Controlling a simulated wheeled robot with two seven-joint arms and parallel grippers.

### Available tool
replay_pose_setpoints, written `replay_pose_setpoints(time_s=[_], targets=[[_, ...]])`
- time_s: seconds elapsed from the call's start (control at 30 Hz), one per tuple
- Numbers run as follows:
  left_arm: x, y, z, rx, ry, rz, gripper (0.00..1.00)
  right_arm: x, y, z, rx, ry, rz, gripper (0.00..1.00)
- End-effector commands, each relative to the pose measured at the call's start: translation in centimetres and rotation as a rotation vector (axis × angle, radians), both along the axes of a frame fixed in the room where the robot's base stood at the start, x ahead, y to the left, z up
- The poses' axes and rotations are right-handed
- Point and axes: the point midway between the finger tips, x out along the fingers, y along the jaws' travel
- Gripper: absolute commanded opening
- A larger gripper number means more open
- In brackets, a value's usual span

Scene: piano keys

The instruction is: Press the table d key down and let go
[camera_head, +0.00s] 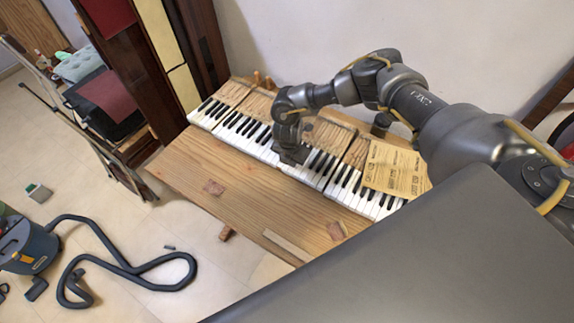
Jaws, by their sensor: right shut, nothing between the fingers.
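Black and white piano keys (242,127) run in a row along the wooden table (200,165), from the upper left to the lower right. My right arm comes in from the right and reaches over the row. My right gripper (291,156) is shut and empty, pointing down at the middle of the keyboard. It hides the keys directly under it. I cannot tell whether it touches a key or which key is the d key. My left gripper is not in view.
A dark wooden cabinet (155,60) stands to the left. A vacuum cleaner (28,243) with its hose lies on the tiled floor. The table's front strip is mostly clear.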

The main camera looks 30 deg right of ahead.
Motion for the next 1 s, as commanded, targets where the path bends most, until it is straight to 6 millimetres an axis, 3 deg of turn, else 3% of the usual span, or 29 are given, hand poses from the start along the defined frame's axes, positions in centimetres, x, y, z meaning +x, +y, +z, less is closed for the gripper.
replay_pose_setpoints(time_s=[0.7, 1.0], targets=[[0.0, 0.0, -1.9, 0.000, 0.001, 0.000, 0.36, 0.0, 0.0, -2.6, 0.000, 0.000, 0.000, 0.00], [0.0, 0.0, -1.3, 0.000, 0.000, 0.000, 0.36, 0.0, 0.0, -2.0, 0.000, 0.000, 0.000, 0.00]])
